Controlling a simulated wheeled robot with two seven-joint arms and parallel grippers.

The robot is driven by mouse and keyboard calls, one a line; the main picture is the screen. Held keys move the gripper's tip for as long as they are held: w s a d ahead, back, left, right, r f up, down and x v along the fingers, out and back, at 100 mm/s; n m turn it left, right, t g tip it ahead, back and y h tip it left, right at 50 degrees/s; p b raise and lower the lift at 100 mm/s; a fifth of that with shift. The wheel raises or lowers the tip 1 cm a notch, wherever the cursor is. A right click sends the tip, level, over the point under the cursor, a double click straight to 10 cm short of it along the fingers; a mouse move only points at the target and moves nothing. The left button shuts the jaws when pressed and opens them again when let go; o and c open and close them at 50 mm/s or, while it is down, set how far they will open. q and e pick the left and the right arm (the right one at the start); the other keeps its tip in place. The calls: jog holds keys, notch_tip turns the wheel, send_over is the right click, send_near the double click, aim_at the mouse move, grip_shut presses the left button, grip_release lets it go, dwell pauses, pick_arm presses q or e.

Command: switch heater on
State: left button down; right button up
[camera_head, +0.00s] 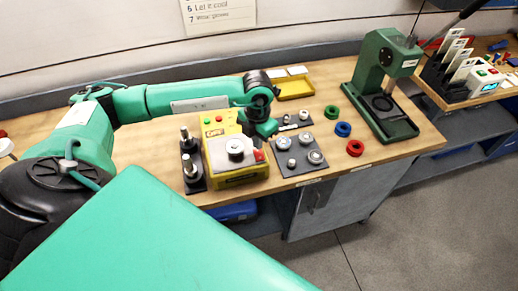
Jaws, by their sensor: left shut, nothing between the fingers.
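The heater appears to be the yellow box (216,157) near the front edge of the wooden bench. My left arm reaches over the bench from the left. My left gripper (264,129) points down just behind and above the red switch; it looks shut and empty. I cannot tell whether it touches the box. The switch position is too small to read. My right gripper is not in view.
A black stand with metal posts (188,163) is left of the box. A dark plate with round metal parts (311,171) is to its right. Red, blue (343,129) and green rings lie further right, before a green press (372,80). A yellow tray (294,88) is behind.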

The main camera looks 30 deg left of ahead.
pick_arm(q)
jog(key=shift+f+b, duration=0.85)
jog(key=shift+f, duration=0.1)
jog(key=shift+r, duration=0.15)
jog(key=shift+r+p, duration=1.5)
jog(key=shift+r, duration=1.95)
